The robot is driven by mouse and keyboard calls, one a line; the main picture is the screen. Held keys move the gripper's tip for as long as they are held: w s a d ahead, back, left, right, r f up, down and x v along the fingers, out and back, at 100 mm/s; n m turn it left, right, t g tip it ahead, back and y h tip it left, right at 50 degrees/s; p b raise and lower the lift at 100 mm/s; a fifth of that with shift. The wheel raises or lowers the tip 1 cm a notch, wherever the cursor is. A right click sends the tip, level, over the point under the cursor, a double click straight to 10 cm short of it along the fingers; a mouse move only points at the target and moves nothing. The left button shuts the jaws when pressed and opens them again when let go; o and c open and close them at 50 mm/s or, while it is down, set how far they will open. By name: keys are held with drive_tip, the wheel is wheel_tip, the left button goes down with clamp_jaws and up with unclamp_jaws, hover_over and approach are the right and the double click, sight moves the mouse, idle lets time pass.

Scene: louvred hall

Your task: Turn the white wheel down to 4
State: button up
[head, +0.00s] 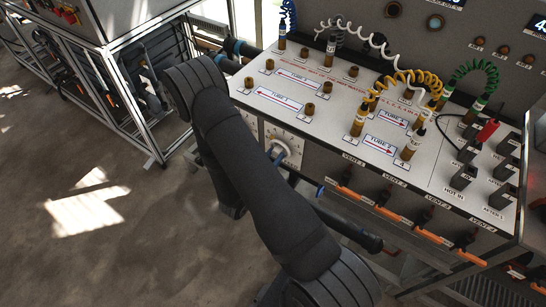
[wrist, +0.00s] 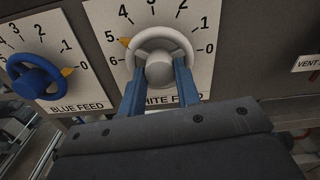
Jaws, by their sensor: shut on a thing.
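The white wheel (wrist: 162,42) sits on its numbered dial plate (wrist: 204,72), marked 0 to 6, in the wrist view. Its orange pointer (wrist: 125,42) stands close to the 5 mark. My gripper (wrist: 159,76) has its two blue fingers on either side of the lower part of the wheel and is shut on it. The fingers and gripper body hide part of the lower plate and its label. In the head view the white wheel (head: 281,150) shows on the panel's front, partly hidden behind my arm.
A blue wheel (wrist: 36,76) on the blue feed dial is close on the left, its pointer near 0. A vent label (wrist: 306,63) is at the right. In the head view, a bench top (head: 330,130) holds fittings and coiled hoses, with orange-handled vent valves (head: 400,215) along its front.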

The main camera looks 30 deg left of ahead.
drive_tip(key=shift+m, duration=2.1)
drive_tip(key=o, duration=1)
drive_tip(key=s, duration=1.7)
drive_tip(key=shift+s, duration=0.2)
